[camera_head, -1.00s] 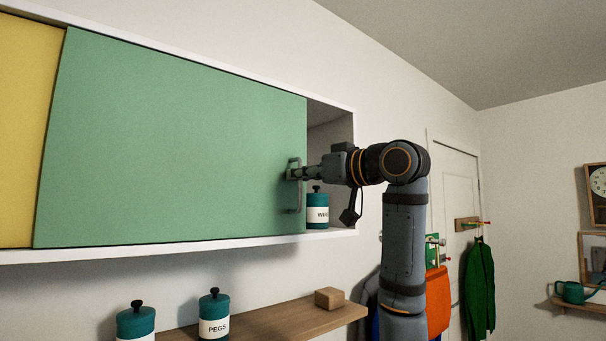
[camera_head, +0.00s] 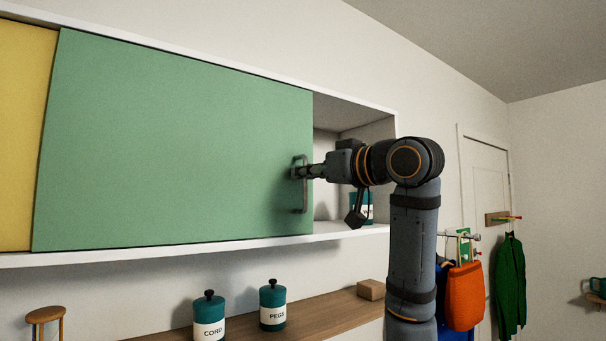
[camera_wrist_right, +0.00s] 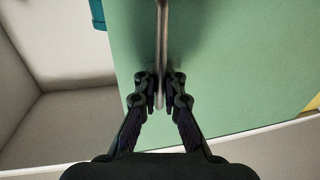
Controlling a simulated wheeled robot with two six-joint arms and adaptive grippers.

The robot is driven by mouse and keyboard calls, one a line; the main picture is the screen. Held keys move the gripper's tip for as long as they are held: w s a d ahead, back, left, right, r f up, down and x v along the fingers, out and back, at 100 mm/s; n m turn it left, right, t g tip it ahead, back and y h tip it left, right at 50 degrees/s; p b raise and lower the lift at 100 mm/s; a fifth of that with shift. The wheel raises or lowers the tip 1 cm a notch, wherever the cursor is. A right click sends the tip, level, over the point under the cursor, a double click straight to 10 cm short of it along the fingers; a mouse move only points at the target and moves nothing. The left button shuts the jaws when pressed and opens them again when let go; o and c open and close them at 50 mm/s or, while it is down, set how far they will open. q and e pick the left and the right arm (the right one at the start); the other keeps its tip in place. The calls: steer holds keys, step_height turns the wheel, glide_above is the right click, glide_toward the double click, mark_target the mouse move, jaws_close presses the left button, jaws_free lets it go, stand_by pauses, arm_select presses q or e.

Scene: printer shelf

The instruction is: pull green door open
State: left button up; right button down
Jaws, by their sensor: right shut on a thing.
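The green door (camera_head: 170,145) is a flat sliding panel on the front of a white wall cabinet. It leaves an open gap at the cabinet's right end. A grey bar handle (camera_head: 300,195) stands upright near the door's right edge. My right gripper (camera_head: 302,172) is shut on the handle, coming in from the right. In the right wrist view the handle (camera_wrist_right: 162,40) runs between the two fingers (camera_wrist_right: 160,92), with the green door (camera_wrist_right: 230,60) behind. My left gripper is in neither view.
A teal jar (camera_head: 368,208) stands inside the open cabinet part, partly behind my arm. A yellow panel (camera_head: 22,130) lies left of the green door. Below, a wooden shelf (camera_head: 325,325) carries the jars CORD (camera_head: 209,320) and PEGS (camera_head: 272,308) and a wooden block (camera_head: 371,290).

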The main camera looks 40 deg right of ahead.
steer(key=c, duration=1.8)
jaws_free()
steer(key=shift+s, duration=0.15)
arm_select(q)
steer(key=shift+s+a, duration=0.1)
arm_select(e)
steer(key=shift+o, duration=0.2)
steer(key=shift+s+r, duration=0.1)
steer(key=shift+s, duration=0.05)
steer(key=shift+d, duration=0.1)
steer(key=s, duration=1.2)
steer(key=shift+d, duration=0.45)
